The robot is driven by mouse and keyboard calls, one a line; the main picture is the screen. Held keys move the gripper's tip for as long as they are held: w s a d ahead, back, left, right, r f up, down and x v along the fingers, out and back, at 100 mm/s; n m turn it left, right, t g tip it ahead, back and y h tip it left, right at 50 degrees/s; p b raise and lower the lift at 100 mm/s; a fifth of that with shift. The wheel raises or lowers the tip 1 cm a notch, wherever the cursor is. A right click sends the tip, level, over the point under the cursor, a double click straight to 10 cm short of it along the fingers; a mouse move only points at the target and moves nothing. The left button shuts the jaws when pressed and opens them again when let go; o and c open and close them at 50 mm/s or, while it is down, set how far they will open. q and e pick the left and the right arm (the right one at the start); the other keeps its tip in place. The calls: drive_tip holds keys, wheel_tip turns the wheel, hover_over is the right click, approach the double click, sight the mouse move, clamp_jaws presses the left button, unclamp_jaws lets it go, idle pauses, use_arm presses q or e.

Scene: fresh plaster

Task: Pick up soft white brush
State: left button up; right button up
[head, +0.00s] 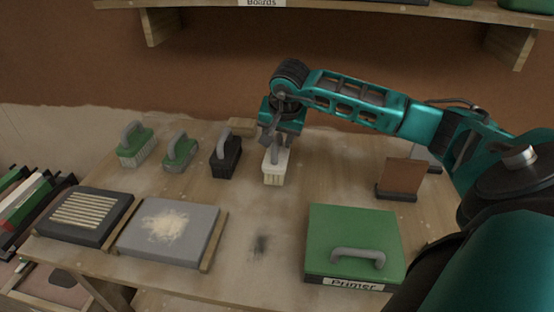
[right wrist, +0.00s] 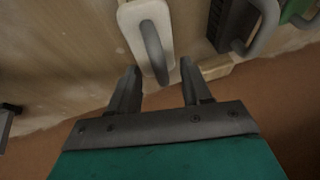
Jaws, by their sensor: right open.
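The soft white brush (head: 275,168) stands on the wooden table in the head view, with a cream body and a grey loop handle. In the right wrist view the white brush (right wrist: 131,20) is at the top centre, its grey handle reaching down toward the jaws. My right gripper (head: 272,142) is open at the brush's handle. In the right wrist view my right gripper's fingers (right wrist: 158,82) are spread, one on each side of the handle's lower end, with gaps visible. The brush's bristles are hidden in the wrist view. My left gripper is not in view.
A black brush (head: 226,158) stands just left of the white one, with green brushes (head: 137,146) farther left. A wooden block (head: 242,126) lies behind. A green Primer box (head: 350,236) is at front right. A grey board with powder (head: 168,230) lies at front left.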

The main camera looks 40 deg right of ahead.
sight(277, 141)
drive_tip(key=x, duration=0.3)
drive_tip(key=shift+w+f, duration=0.1)
drive_tip(key=shift+f, duration=0.15)
clamp_jaws()
drive_tip(key=shift+d, duration=0.1)
idle(0.4)
